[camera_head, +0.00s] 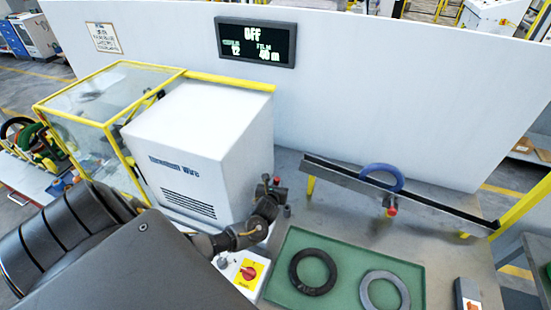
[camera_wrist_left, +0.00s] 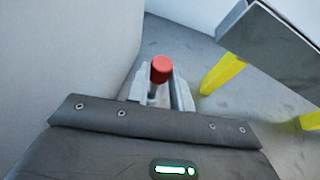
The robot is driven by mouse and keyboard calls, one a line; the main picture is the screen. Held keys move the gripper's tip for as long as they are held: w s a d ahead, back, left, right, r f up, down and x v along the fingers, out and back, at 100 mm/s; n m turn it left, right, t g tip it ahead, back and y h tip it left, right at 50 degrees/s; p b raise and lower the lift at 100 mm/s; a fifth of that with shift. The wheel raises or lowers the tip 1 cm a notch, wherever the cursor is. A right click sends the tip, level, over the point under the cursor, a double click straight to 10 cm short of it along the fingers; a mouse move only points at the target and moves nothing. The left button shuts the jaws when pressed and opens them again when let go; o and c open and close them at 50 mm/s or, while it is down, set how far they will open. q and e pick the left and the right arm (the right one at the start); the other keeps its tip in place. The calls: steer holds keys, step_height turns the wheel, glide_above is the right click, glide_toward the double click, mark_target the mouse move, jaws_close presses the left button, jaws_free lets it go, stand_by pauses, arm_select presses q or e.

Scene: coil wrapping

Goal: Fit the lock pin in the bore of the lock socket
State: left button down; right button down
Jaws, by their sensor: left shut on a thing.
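My left gripper (camera_head: 272,188) is beside the right side of the white machine cabinet (camera_head: 205,150), small in the head view. In the left wrist view, the gripper (camera_wrist_left: 161,92) is shut on the lock pin, whose red cap (camera_wrist_left: 161,69) stands up between the two grey fingers. The red cap also shows small in the head view (camera_head: 276,180). The lower part of the pin is hidden by the fingers and wrist. I cannot pick out the lock socket or its bore for certain. My right gripper is not in view.
A dark rail (camera_head: 440,208) on yellow legs stands to the right, with a blue ring (camera_head: 382,178) and a small red-tipped part (camera_head: 392,211). A green tray (camera_head: 340,280) holds a black ring (camera_head: 312,272) and a grey ring (camera_head: 385,292). A red switch (camera_head: 248,273) is in front of the cabinet.

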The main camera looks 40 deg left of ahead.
arm_select(q)
steer(key=shift+f+b, duration=1.65)
steer(key=shift+f, duration=1)
steer(key=c, duration=1.1)
jaws_free()
steer(key=shift+c, duration=0.2)
steer(key=v, duration=1.1)
steer(key=shift+w, duration=0.1)
